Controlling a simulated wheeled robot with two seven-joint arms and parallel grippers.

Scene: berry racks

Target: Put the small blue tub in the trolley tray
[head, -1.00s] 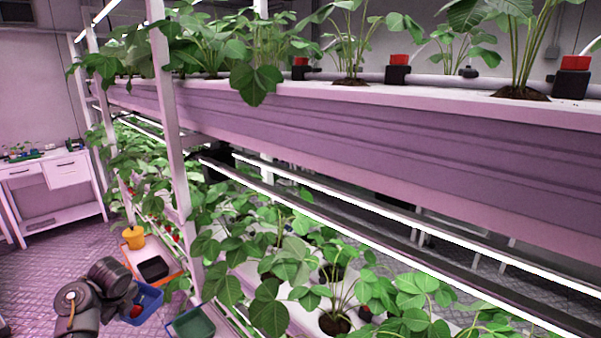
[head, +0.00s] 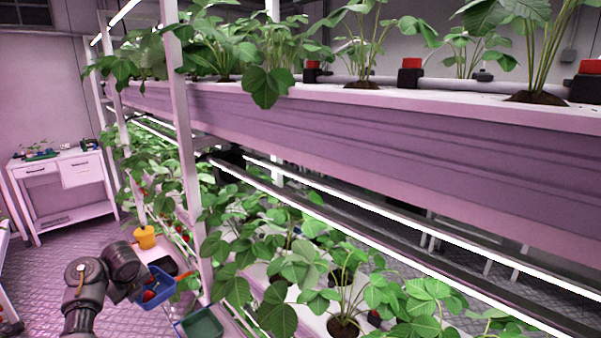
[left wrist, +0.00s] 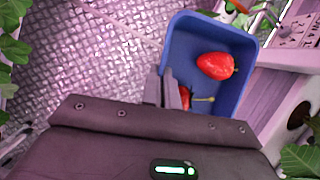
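The small blue tub (head: 148,296) hangs from my left gripper (left wrist: 172,92) at lower left in the head view. The left wrist view shows the fingers closed on one wall of the tub (left wrist: 252,72), with red fruit inside. In the head view the fingertips are hidden behind my arm. I cannot tell the height between tub and tray. My right gripper is not in view.
A green tub (head: 201,324) stands nearer, by the rack. The rack post (head: 184,150) and leaves are close on the right. Patterned floor is open at left; a white table (head: 65,185) stands behind.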

